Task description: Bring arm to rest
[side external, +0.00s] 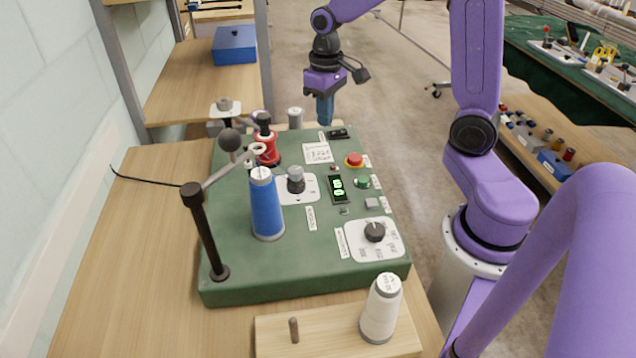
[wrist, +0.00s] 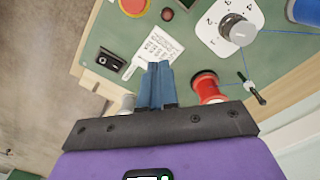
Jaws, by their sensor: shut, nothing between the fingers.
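My gripper (side external: 325,109) hangs above the far edge of the green machine box (side external: 245,283), pointing down. Its blue fingers are shut with nothing between them. In the wrist view the shut fingers (wrist: 160,83) show over the far side of the panel, between a white label card and a red spool. The gripper appears apart from everything on the panel.
On the box stand a blue thread cone (side external: 266,208), a red spool (side external: 266,148), a dark post with a lever (side external: 205,235) and a red button (side external: 354,159). A white cone (side external: 381,308) stands on a wooden block in front. Open floor lies behind the box.

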